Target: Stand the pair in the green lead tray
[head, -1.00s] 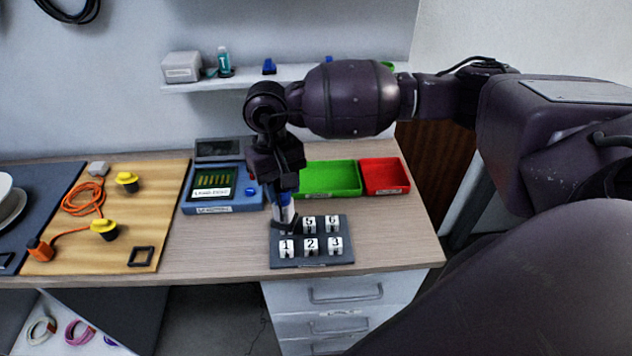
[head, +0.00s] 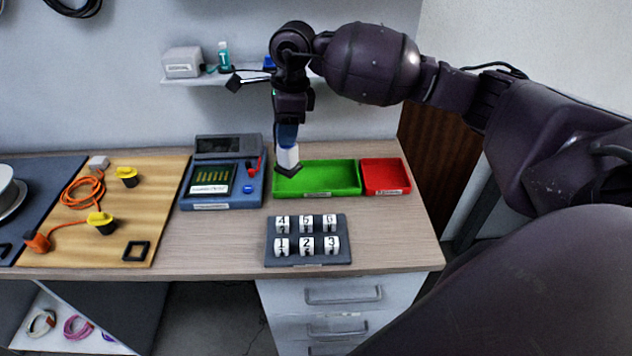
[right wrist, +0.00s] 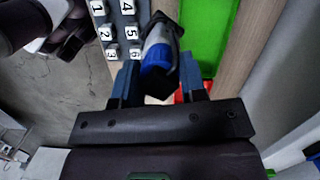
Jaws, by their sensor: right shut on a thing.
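My right gripper (head: 287,132) is shut on an upright white and blue cylinder (head: 288,157) with a flat black piece at its lower end. The cylinder also shows between the fingers in the right wrist view (right wrist: 158,48). The green tray (head: 340,192) stands at the back of the bench. The cylinder's lower end overlaps the tray's left end in the head view; I cannot tell if it touches the tray. The green tray shows along the right of the wrist view (right wrist: 203,35). I see no other object in the tray. My left gripper is not in view.
A red tray (head: 385,178) adjoins the green tray's right side. A dark rack (head: 308,259) with several numbered white blocks stands in front. A blue instrument (head: 222,190) is to the left, beside a wooden board (head: 160,215) with orange cable. A shelf (head: 200,82) hangs behind.

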